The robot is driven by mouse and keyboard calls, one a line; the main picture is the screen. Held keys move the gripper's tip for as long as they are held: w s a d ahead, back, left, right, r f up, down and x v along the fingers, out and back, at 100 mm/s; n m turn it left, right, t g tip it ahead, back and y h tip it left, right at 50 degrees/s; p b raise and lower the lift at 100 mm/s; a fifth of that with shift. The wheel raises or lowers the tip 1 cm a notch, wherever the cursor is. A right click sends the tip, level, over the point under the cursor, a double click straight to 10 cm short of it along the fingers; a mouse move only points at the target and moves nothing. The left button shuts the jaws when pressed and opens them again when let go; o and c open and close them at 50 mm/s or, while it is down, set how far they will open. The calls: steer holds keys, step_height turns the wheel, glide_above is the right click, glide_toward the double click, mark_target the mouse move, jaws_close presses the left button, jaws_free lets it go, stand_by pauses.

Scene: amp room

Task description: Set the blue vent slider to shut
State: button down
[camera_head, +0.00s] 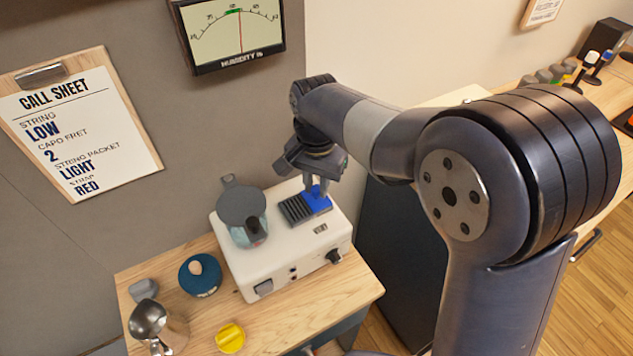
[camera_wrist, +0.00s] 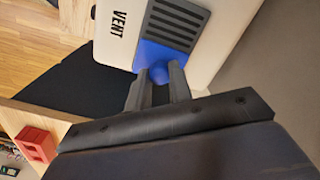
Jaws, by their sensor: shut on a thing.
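The blue vent slider (camera_head: 317,203) lies on top of a white box-shaped unit (camera_head: 278,273), at the right side of a dark slatted vent (camera_head: 296,210). My gripper (camera_head: 318,190) comes down from above onto the slider. In the wrist view the fingertips (camera_wrist: 159,83) are closed around the slider's blue knob (camera_wrist: 158,72). The blue plate (camera_wrist: 153,55) shows beyond the knob, next to the dark slats (camera_wrist: 175,25), which are uncovered over much of their length. The word VENT (camera_wrist: 118,22) is printed on the white unit beside them.
A grey lidded pot (camera_head: 243,210) stands on the white unit's left part. A dark blue round item (camera_head: 200,275), a metal jug (camera_head: 160,325) and a yellow item (camera_head: 230,337) stand on the wooden table (camera_head: 290,328). A humidity gauge (camera_head: 232,30) hangs on the wall behind.

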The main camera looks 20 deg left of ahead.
steer(key=s+a, duration=0.1)
steer(key=s, duration=0.1)
steer(key=s+a, duration=0.2)
steer(key=shift+a+p, duration=0.1)
steer(key=shift+p, duration=0.25)
steer(key=c, duration=1.3)
jaws_free()
steer(key=shift+s+a, duration=0.1)
steer(key=shift+o, duration=0.2)
step_height(320, 180, up, 11)
steer(key=shift+f, duration=0.2)
